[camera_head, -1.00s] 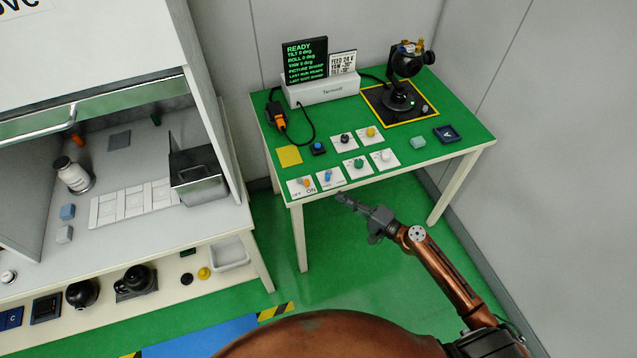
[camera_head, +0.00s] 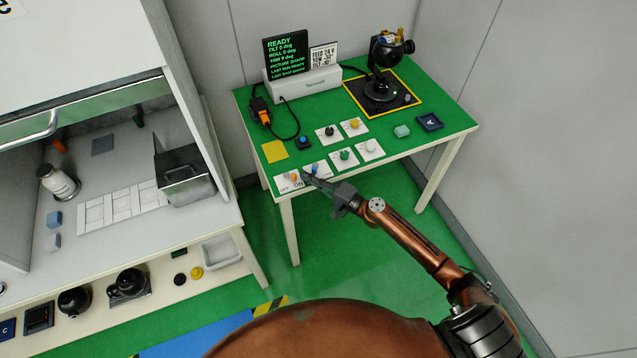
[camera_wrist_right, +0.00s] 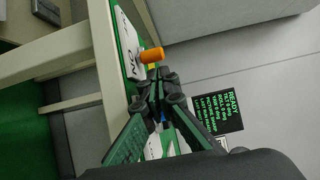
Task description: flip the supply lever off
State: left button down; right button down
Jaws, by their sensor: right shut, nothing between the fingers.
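The supply lever (camera_head: 295,176) is a small orange handle on a white plate (camera_head: 281,181) marked OFF and ON, at the front left corner of the green table. The handle sits on the ON side. In the right wrist view the orange lever (camera_wrist_right: 152,55) sticks out from its plate, just beyond my fingertips. My right gripper (camera_head: 309,176) is shut and empty, its tips just right of the lever, over the neighbouring plate with a blue knob (camera_head: 315,168). In the wrist view the right gripper (camera_wrist_right: 157,80) shows a small apparent gap to the lever. My left gripper is out of view.
Several white plates with knobs, including a green knob (camera_head: 345,155), stand close behind and to the right. A display reading READY (camera_head: 287,57) is at the back. A yellow square (camera_head: 274,151) lies behind the lever plate. A cabinet stands at left.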

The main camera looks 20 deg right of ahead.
jog(key=shift+w+a, duration=0.4)
jog(key=shift+w, duration=0.1)
